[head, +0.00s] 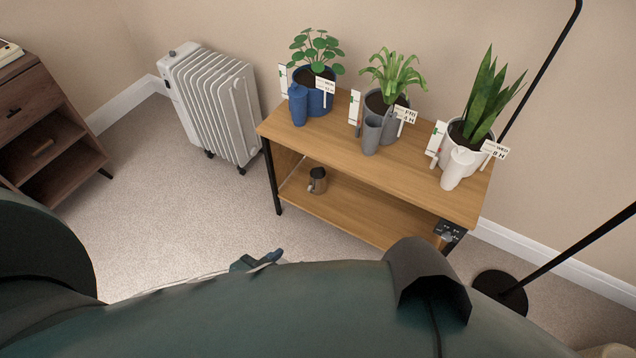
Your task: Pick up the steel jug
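A small steel jug (318,181) with a dark upper part stands upright on the lower shelf (362,212) of a wooden stand, toward its left end. A small part of what looks like my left gripper (256,262) shows past my arm at the bottom middle. It is in front of the stand, apart from the jug. Its fingers are mostly hidden, so open or shut does not show.
The top shelf (412,178) holds three potted plants with cards, and blue (298,104), grey (372,134) and white (458,168) jugs. A radiator (213,103) stands left, a wooden cabinet (42,128) farther left, a black lamp base (500,291) right. Carpet between is clear.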

